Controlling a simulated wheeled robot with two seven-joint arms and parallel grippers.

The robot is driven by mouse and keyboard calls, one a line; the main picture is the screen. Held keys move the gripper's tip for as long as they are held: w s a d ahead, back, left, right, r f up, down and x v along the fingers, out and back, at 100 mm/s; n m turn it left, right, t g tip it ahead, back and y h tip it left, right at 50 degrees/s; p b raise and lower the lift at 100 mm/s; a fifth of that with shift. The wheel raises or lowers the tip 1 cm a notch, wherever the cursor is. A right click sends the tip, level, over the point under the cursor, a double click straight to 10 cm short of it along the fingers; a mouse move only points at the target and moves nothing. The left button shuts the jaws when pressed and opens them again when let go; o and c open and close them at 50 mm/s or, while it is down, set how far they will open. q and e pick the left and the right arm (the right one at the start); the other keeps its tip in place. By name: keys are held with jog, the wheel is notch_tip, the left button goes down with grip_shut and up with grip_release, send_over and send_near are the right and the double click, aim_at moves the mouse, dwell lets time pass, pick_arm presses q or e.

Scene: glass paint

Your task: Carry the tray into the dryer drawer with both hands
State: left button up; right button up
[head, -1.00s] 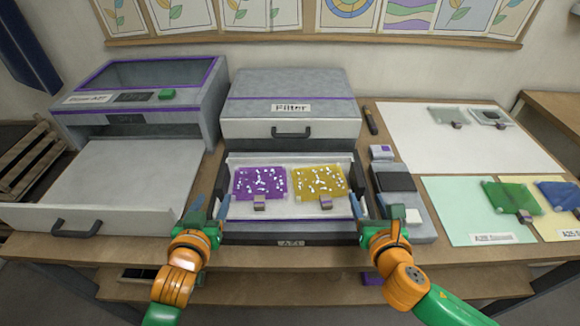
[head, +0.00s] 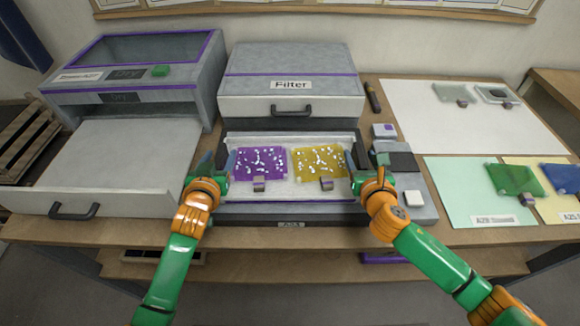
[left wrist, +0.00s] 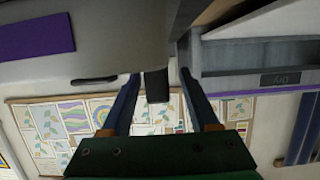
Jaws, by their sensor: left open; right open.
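The white tray (head: 290,188) sits in the dark open bay below the filter box (head: 290,85). A speckled purple glass piece (head: 260,164) and a speckled yellow one (head: 319,163) lie in it, each with a small clip at its front. My left gripper (head: 226,166) is open at the tray's left end, my right gripper (head: 357,166) open at its right end. In the left wrist view, a dark block (left wrist: 156,86) shows between the left fingers; I cannot tell whether it is the tray's handle. The dryer (head: 138,70) stands at left with its grey drawer (head: 125,160) pulled out and empty.
Right of the tray is a small grey device (head: 415,208) with pads. Further right are a white sheet (head: 450,125), a mint mat (head: 460,200) and green and blue glass pieces (head: 515,178). The filter box stands behind the tray. A dark pen-like tool (head: 372,98) lies beside it.

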pick_arm(q)
jog(key=shift+w, duration=0.3)
pick_arm(e)
jog(key=shift+w, duration=0.25)
pick_arm(q)
grip_shut()
pick_arm(e)
grip_shut()
jog(key=shift+d, duration=0.1)
dwell(0.7)
